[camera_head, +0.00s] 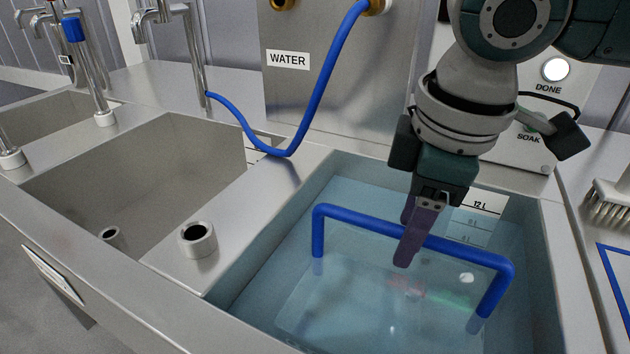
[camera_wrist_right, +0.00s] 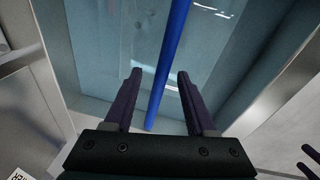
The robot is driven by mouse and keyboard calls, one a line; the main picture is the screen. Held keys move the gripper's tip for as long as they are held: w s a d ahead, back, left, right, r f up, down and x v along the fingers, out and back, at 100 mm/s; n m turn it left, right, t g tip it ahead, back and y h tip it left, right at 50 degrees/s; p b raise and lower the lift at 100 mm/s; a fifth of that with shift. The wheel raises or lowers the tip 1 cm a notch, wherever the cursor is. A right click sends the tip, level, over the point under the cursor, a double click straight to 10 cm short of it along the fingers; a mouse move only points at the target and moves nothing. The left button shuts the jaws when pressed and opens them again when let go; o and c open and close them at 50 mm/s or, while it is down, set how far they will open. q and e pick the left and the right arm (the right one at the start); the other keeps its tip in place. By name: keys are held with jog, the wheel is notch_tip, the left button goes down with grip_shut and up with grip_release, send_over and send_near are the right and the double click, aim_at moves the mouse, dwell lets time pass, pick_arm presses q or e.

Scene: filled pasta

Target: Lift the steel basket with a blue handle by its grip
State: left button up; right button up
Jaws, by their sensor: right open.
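The basket's blue handle (camera_head: 415,235) arches above the water in the filled basin at the right of the head view. The basket body (camera_head: 345,305) is under the water and shows only faintly. My right gripper (camera_head: 406,238) points down at the middle of the handle's top bar. In the right wrist view the blue bar (camera_wrist_right: 172,60) runs between the two open fingers of my right gripper (camera_wrist_right: 157,95), with a gap on each side. No contact shows. My left gripper is not in view.
The basin's steel rim (camera_head: 255,255) surrounds the water. An empty sink (camera_head: 150,170) lies to the left, with a short steel collar (camera_head: 197,238) between. A blue hose (camera_head: 320,90) hangs behind. A brush (camera_head: 610,205) lies at the far right.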

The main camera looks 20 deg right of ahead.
jog(key=f, duration=0.3)
jog(key=f+b, duration=0.1)
jog(key=shift+w+f, duration=0.25)
jog(key=shift+w, duration=0.1)
jog(key=shift+c, duration=0.3)
grip_shut()
